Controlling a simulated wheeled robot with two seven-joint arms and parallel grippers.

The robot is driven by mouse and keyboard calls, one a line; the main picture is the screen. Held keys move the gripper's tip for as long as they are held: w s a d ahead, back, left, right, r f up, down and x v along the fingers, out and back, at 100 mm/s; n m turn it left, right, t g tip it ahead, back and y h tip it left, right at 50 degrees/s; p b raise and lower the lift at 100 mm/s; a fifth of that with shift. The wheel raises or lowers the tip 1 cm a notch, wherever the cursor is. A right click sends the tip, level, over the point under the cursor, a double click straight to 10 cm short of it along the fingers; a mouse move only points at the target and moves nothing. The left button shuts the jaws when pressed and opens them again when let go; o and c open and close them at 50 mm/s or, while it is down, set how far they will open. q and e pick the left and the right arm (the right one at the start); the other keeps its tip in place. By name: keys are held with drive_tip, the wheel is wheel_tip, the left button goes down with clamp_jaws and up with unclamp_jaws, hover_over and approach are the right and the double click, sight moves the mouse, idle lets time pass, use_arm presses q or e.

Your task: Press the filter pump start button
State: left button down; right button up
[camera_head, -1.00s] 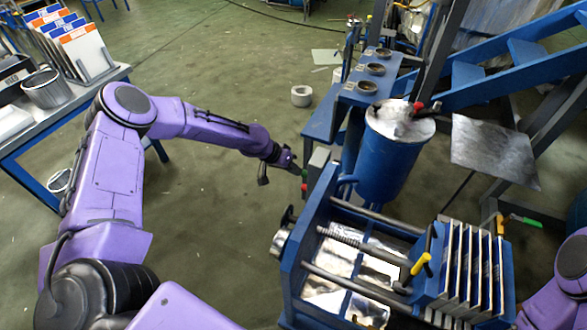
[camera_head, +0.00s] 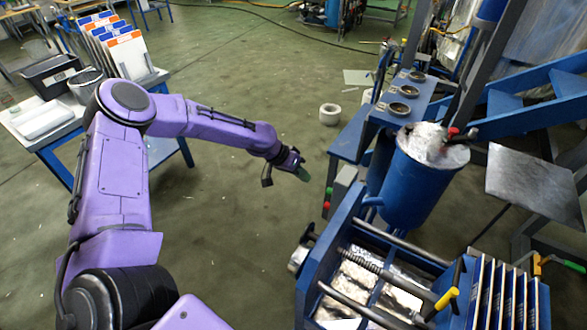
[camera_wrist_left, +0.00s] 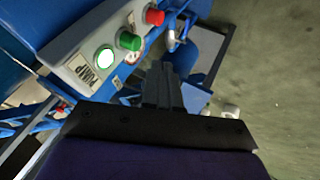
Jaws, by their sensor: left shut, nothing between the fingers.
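The grey control box (camera_head: 345,182) is fixed to the left side of the blue filter machine, with a green button (camera_head: 328,190) and a red button (camera_head: 326,205) showing. In the left wrist view, the box (camera_wrist_left: 80,65) carries a glowing white-green round light (camera_wrist_left: 105,58) beside a PUMP label, then a green button (camera_wrist_left: 130,40) and a red button (camera_wrist_left: 154,15). My left gripper (camera_head: 305,175) is shut and empty, to the left of the box with a gap between them. Its dark fingers (camera_wrist_left: 160,82) show below the buttons in the wrist view. My right gripper is out of view.
The blue tank (camera_head: 415,185) and the filter press frame (camera_head: 325,265) stand right of the box. A white ring (camera_head: 330,114) lies on the floor behind my gripper. A table (camera_head: 165,140) with binders is at the left. Floor between is open.

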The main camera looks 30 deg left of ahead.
use_arm(q)
drive_tip(key=v, duration=0.5)
drive_tip(key=shift+r, duration=0.1)
idle(0.4)
